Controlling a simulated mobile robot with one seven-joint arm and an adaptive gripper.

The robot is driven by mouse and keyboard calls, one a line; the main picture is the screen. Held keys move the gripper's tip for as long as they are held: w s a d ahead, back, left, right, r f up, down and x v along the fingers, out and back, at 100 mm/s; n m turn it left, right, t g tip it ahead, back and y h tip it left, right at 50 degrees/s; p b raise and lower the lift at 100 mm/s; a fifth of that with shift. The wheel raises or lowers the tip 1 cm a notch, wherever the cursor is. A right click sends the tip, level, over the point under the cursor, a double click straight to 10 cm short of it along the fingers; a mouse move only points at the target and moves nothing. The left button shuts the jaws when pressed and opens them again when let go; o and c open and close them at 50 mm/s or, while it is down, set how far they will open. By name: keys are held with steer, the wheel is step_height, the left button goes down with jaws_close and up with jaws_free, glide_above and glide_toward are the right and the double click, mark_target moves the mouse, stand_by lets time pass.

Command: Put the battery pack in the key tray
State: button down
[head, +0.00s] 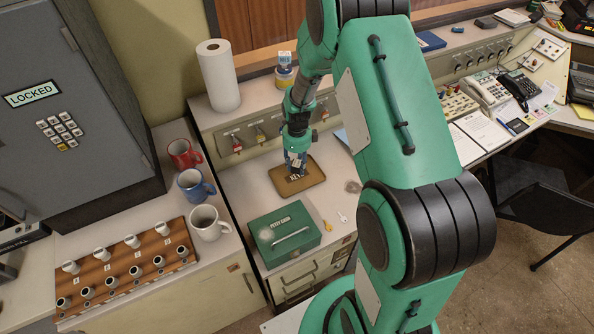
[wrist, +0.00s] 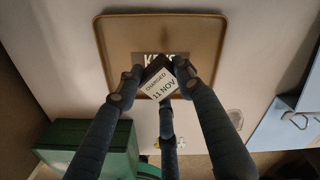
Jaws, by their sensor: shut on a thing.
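The key tray (head: 315,171) is a shallow brown tray on the counter, marked with a dark KEYS label; it fills the upper middle of the wrist view (wrist: 190,32). My gripper (head: 295,163) is over the tray. In the wrist view its fingers (wrist: 158,85) are closed around the battery pack (wrist: 154,68), a small dark block with a white tag reading "CHARGED 11 NOV". The pack covers part of the KEYS label. I cannot tell whether the pack touches the tray floor. Fingers hide much of the pack.
A green petty cash box (head: 284,236) stands in front of the tray, with loose keys (head: 327,225) to its right. Red, blue and white mugs (head: 195,185) stand to the left. A paper roll (head: 218,76) and hanging keys (head: 237,143) are behind.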

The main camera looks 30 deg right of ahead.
mark_target(297, 170)
steer(key=shift+f+b, duration=0.35)
steer(key=shift+f, duration=1.45)
steer(key=c, duration=1.1)
jaws_free()
steer(key=shift+f, duration=0.1)
step_height(297, 170, up, 12)
steer(key=shift+r+p, duration=0.15)
steer(key=shift+p, duration=1.1)
